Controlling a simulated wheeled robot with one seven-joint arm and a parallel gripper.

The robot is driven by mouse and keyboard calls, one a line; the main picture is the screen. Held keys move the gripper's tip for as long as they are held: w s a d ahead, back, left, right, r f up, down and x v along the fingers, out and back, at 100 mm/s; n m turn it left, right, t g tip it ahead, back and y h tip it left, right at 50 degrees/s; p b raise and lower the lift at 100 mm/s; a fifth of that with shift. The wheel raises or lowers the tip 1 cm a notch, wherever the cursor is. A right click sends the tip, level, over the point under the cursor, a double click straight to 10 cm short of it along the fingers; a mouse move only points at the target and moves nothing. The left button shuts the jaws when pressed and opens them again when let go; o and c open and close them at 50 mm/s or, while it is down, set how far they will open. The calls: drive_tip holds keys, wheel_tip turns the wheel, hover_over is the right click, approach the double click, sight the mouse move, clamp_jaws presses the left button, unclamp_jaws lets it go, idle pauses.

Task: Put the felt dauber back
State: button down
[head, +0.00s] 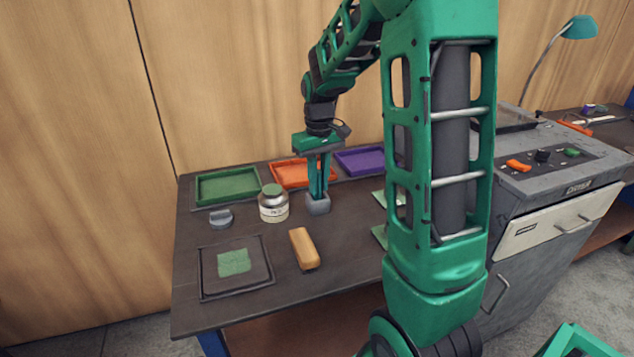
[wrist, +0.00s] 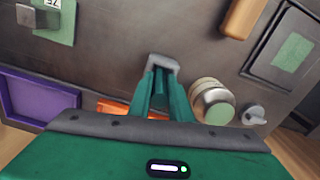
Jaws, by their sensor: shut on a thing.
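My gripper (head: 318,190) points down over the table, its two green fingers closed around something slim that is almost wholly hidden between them. I take this to be the felt dauber, though I cannot make out its handle or felt tip. The fingertips are right at a small grey block (head: 318,205), which looks like a holder standing on the table. In the wrist view the block (wrist: 163,60) shows around the ends of the fingers (wrist: 163,88). I cannot tell how deep the held thing sits in it.
A jar with a green top (head: 273,205) stands just left of the gripper, with a grey knobbed piece (head: 221,218) beyond it. A wooden block (head: 304,248) and a dark tray (head: 208,292) lie nearer. Green (head: 198,189), orange (head: 285,163) and purple (head: 350,152) trays line the back.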

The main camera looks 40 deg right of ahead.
drive_tip(key=c, duration=1.6)
unclamp_jaws()
drive_tip(key=shift+c, duration=0.2)
wheel_tip(320, 180, up, 12)
drive_tip(key=shift+f, duration=0.15)
drive_tip(key=shift+s, duration=0.1)
drive_tip(key=s+a+f+m, duration=0.1)
drive_tip(key=s+f, duration=0.3)
drive_tip(key=s, duration=1)
drive_tip(key=s+a+f+m, duration=0.1)
drive_tip(key=s+f+m, duration=0.3)
drive_tip(key=s, duration=1)
drive_tip(key=shift+a, duration=0.3)
